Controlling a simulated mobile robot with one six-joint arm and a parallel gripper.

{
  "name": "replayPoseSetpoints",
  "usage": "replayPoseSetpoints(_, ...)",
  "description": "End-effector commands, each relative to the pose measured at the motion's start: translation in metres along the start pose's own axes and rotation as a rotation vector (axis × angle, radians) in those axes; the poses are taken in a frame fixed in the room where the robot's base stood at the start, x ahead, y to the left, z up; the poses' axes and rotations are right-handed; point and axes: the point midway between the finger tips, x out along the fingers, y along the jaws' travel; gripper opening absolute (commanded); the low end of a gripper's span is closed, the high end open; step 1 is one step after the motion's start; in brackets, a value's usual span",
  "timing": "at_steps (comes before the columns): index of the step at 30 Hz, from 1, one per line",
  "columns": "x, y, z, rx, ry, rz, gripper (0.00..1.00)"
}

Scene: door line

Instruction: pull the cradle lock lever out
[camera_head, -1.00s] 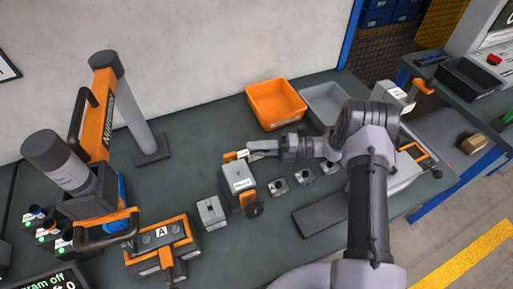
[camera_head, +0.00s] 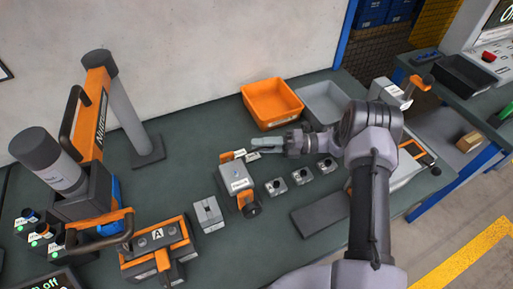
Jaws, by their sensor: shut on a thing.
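The cradle (camera_head: 236,180) is a grey block with a white label, standing on the green bench left of my gripper. At its back edge is an orange part with small pale tags, which looks like the cradle lock lever (camera_head: 227,157). My gripper (camera_head: 254,143) reaches in from the right, its fingers level and pointing left, at the back right of the cradle. It is shut at the lever's tagged end; the exact contact is too small to see. An orange piece with a dark round knob (camera_head: 251,209) is at the cradle's front.
An orange bin (camera_head: 272,121) and a grey bin (camera_head: 345,118) stand behind my gripper. Small grey blocks (camera_head: 302,176) lie to the right. A grey block (camera_head: 208,214) and the orange fixture marked A (camera_head: 157,255) are to the left. A dark flat plate (camera_head: 318,214) lies in front.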

Motion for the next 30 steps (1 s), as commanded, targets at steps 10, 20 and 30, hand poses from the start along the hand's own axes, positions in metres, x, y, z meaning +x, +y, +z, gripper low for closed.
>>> replayPoseSetpoints(10, -0.001, 0.001, 0.001, 0.0, -0.003, 0.0, 0.52)
replayPoseSetpoints(20, 0.001, 0.001, 0.0, 0.001, -0.001, 0.0, 0.52)
replayPoseSetpoints(30, -0.024, 0.006, -0.01, -0.001, -0.006, -0.001, 0.52)
